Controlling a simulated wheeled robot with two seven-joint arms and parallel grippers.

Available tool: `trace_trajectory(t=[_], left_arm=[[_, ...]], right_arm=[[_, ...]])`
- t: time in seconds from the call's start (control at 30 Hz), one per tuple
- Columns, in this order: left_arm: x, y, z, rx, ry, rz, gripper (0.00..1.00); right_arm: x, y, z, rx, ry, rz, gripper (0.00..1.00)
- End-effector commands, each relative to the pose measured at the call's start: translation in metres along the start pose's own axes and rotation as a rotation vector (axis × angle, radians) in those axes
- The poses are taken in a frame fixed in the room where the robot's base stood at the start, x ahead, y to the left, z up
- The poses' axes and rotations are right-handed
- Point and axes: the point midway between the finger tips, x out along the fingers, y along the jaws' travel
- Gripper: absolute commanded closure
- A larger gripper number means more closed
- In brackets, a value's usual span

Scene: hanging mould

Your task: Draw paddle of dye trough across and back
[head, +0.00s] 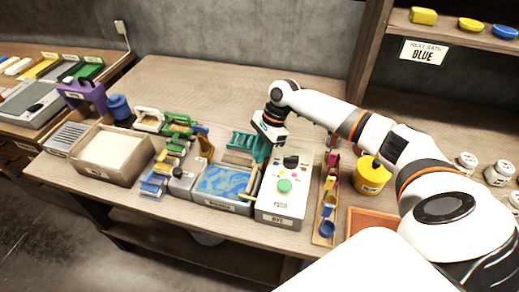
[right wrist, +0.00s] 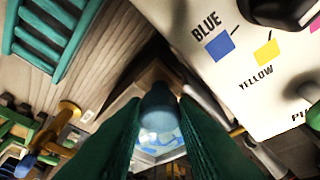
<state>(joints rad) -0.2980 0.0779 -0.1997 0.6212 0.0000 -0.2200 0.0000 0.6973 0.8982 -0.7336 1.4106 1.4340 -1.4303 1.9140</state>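The dye trough (head: 232,208) stands near the front of the table, with swirled blue and pale dye in it. My right gripper (head: 262,154) points down over the trough's right end, next to the white dye box. In the right wrist view my right gripper's green fingers (right wrist: 160,103) lie against both sides of a blue-grey handle (right wrist: 158,110), which seems to be the paddle's. Dye shows below it. The paddle's lower part is mostly hidden by the fingers and trough wall. My left gripper is out of view.
The white dye box (head: 278,212) with coloured buttons stands close on the trough's right. A teal rack (head: 241,141) is behind the trough. A beige tray (head: 110,157) and several small tools are to the left. A yellow pot (head: 371,178) is to the right.

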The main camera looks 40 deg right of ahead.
Motion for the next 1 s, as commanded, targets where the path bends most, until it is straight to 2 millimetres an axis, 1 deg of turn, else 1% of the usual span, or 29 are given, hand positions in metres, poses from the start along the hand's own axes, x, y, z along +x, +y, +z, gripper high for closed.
trace_trajectory(t=[0.17, 0.27, 0.37, 0.43, 0.6, 0.7, 0.8, 1.0], left_arm=[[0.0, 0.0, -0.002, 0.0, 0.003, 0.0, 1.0], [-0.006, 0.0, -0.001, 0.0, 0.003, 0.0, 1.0], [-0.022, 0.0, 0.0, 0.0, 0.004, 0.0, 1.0], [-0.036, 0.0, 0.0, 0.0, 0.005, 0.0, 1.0], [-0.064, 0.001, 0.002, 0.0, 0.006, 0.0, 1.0], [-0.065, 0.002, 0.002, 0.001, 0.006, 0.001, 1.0], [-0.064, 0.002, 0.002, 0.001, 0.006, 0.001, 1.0], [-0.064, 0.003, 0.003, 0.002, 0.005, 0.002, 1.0]], right_arm=[[0.0, 0.0, 0.0, 0.0, 0.0, 0.0, 1.0], [-0.002, 0.003, -0.004, 0.0, 0.002, 0.001, 1.0], [-0.004, 0.011, -0.011, 0.002, 0.005, 0.005, 1.0], [-0.004, 0.019, -0.018, 0.002, 0.006, 0.007, 1.0], [0.004, 0.038, -0.037, 0.003, 0.007, 0.006, 1.0], [0.014, 0.052, -0.048, 0.003, 0.006, 0.008, 1.0], [0.02, 0.063, -0.056, 0.001, 0.004, 0.008, 1.0], [0.024, 0.069, -0.062, 0.001, 0.001, 0.007, 1.0]])
